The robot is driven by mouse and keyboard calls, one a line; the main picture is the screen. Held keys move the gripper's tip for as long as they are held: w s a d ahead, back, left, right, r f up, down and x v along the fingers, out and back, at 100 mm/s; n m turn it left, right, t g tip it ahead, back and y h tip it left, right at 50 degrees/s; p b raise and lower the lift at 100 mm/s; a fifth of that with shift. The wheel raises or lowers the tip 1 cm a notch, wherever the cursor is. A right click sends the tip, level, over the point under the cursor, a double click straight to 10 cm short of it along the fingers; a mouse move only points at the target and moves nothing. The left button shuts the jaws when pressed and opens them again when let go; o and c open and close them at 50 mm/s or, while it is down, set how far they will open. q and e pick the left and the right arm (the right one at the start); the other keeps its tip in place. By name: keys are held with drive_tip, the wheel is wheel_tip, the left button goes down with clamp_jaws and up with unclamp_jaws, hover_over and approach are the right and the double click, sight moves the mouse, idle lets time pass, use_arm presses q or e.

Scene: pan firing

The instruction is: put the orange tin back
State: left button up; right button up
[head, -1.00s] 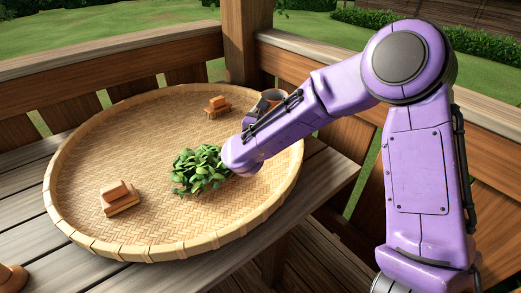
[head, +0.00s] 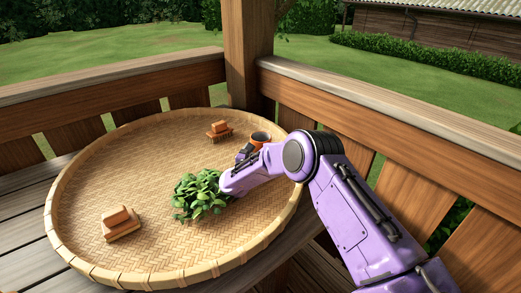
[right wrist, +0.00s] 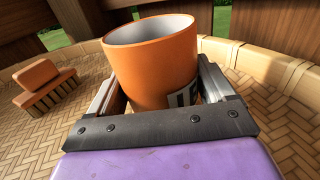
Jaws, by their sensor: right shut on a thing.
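The orange tin (head: 261,139) is an open-topped cup shape with a pale grey inside, near the right back rim of the woven tray (head: 130,262). In the right wrist view the tin (right wrist: 160,62) stands roughly upright between the fingers, with part of a dark and white label showing low on its right. My right gripper (right wrist: 156,92) is shut on the tin; it also shows in the head view (head: 250,150), partly hidden by its own wrist. The tin's base is hidden, so I cannot tell whether it touches the tray. My left gripper is not in view.
A leafy green heap (head: 200,195) lies just left of my right wrist. A small brush-like wooden block (head: 219,130) stands at the back of the tray, a stacked one (head: 120,222) at the left. Wooden railings (head: 110,88) enclose the back and right.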

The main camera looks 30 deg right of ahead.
drive_tip(key=shift+r, duration=0.1)
drive_tip(key=shift+s, duration=0.1)
drive_tip(key=o, duration=1)
drive_tip(key=shift+f, duration=0.2)
drive_tip(key=shift+r, duration=0.4)
drive_tip(key=b+v, duration=0.1)
drive_tip(key=v, duration=1.1)
drive_tip(key=shift+a+f+b, duration=0.1)
drive_tip(key=shift+f+b, duration=0.1)
drive_tip(key=shift+b, duration=0.2)
